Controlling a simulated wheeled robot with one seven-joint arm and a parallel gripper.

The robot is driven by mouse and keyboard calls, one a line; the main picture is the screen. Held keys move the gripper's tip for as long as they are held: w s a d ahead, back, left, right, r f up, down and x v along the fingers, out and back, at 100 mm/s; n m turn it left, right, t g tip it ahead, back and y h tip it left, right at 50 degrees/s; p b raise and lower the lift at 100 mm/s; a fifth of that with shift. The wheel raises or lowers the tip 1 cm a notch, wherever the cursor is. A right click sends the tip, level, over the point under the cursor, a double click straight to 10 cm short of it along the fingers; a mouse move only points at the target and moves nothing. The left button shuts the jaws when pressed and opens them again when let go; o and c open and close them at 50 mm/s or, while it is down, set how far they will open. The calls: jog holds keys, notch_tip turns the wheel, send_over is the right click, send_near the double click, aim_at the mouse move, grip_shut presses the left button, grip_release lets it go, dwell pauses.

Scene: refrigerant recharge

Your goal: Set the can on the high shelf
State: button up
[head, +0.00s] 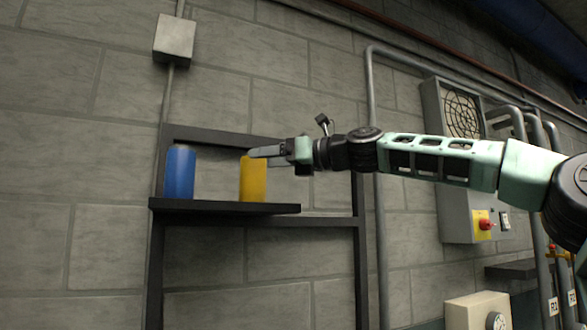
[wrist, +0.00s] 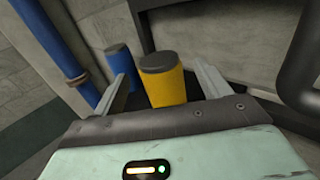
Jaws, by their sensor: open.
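A yellow can (head: 253,181) stands upright on the dark high shelf (head: 225,207), right of its middle. In the wrist view the yellow can (wrist: 164,84) shows between my two spread fingers. A blue can (head: 180,173) stands upright at the shelf's left end; it also shows in the wrist view (wrist: 120,62), beyond the left finger. My gripper (head: 268,150) reaches in from the right at the height of the yellow can's top. Its fingers are open, with the can between or just beyond them; contact cannot be told.
The shelf hangs on a dark frame (head: 361,250) against a block wall. A grey conduit (head: 378,200) runs up right of the frame. A grey box (head: 466,215) with a red knob (head: 486,224) stands farther right. The shelf is bare between the two cans.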

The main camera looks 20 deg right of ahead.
jog(key=b+v, duration=0.2)
jog(key=v, duration=0.2)
jog(key=shift+d+f, duration=0.15)
jog(key=shift+v, duration=0.85)
